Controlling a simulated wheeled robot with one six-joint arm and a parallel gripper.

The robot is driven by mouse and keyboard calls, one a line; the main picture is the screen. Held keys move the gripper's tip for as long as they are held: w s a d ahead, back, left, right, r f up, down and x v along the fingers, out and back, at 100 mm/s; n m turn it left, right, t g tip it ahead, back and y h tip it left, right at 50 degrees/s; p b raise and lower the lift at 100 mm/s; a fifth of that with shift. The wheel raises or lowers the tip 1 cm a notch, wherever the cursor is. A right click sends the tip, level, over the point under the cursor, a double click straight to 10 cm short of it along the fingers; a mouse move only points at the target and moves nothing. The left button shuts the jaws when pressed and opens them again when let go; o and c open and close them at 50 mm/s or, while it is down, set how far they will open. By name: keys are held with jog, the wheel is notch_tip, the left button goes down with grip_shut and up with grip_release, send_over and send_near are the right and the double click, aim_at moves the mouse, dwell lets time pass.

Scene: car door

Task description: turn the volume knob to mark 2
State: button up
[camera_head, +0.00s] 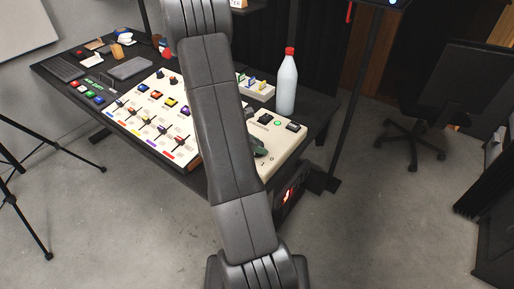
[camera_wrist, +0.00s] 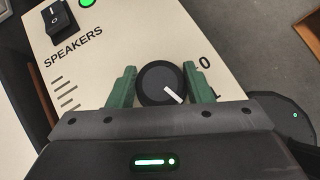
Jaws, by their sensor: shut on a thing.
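The volume knob (camera_wrist: 161,84) is a round black dial with a white pointer line, on a cream panel (camera_wrist: 132,29) in the wrist view. The pointer line aims to the lower right. A printed 0 and other marks show right of the knob; mark 2 cannot be made out. My gripper (camera_wrist: 158,84) has its two green fingers on either side of the knob, shut on it. In the head view my arm hides the knob; a green finger (camera_head: 259,147) shows beside the arm over the cream panel.
A black SPEAKERS switch (camera_wrist: 60,20) and a green light (camera_wrist: 87,3) sit on the panel. In the head view, a white bottle with a red cap (camera_head: 287,85) stands behind the panel. A slider board (camera_head: 150,112) lies left of my arm.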

jog(key=o, duration=1)
jog(key=p+v, duration=0.1)
jog(key=v, duration=1.3)
jog(key=shift+p, duration=0.3)
jog(key=shift+d+f, duration=0.1)
